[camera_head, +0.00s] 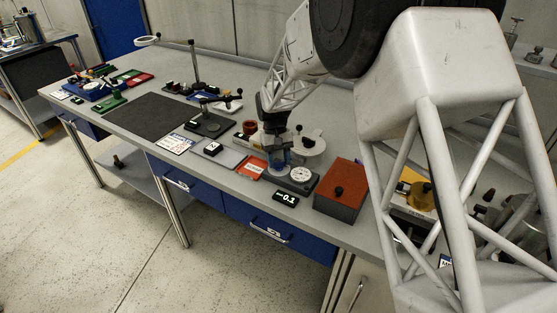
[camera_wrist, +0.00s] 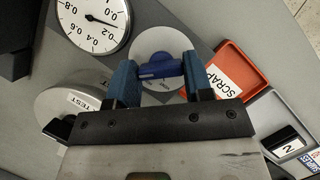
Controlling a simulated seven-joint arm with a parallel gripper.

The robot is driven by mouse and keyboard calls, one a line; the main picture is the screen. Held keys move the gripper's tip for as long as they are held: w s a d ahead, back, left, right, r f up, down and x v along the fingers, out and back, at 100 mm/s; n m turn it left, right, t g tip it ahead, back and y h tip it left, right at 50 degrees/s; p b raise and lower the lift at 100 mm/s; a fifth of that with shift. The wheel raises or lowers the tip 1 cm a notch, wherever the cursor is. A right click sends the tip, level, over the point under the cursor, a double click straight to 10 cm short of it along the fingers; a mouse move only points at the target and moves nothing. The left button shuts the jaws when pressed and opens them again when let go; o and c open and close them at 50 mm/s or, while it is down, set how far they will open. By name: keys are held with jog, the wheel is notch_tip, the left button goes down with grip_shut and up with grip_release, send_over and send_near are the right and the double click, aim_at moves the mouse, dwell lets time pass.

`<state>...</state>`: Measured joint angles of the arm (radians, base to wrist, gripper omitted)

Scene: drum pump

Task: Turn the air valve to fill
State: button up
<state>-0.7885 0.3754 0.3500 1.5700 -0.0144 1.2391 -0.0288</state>
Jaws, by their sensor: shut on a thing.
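The blue valve handle (camera_wrist: 160,67) sits over a pale round disc (camera_wrist: 158,42) in the wrist view. My gripper (camera_wrist: 160,74) has its blue-padded fingers on either side of the handle and is shut on it. In the head view my gripper (camera_head: 278,160) points down at the valve, beside a dial gauge (camera_head: 300,175), and hides most of the handle. The gauge (camera_wrist: 94,20) also shows in the wrist view, with a scale from 0.0 to 0.8 and its needle near the low end. A small black display (camera_head: 286,197) reads about -0.1.
A red SCRAP tray (camera_wrist: 240,66) lies close to the right finger in the wrist view. A round TEST plate (camera_wrist: 72,98) is at left. In the head view, a red-topped box (camera_head: 340,189) stands right of the gauge. A dark mat (camera_head: 152,122) lies clear further left.

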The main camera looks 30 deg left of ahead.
jog(key=shift+m, duration=0.3)
jog(key=o, duration=0.9)
jog(key=shift+r, duration=0.15)
jog(key=shift+v, duration=3.75)
jog(key=shift+w, duration=0.15)
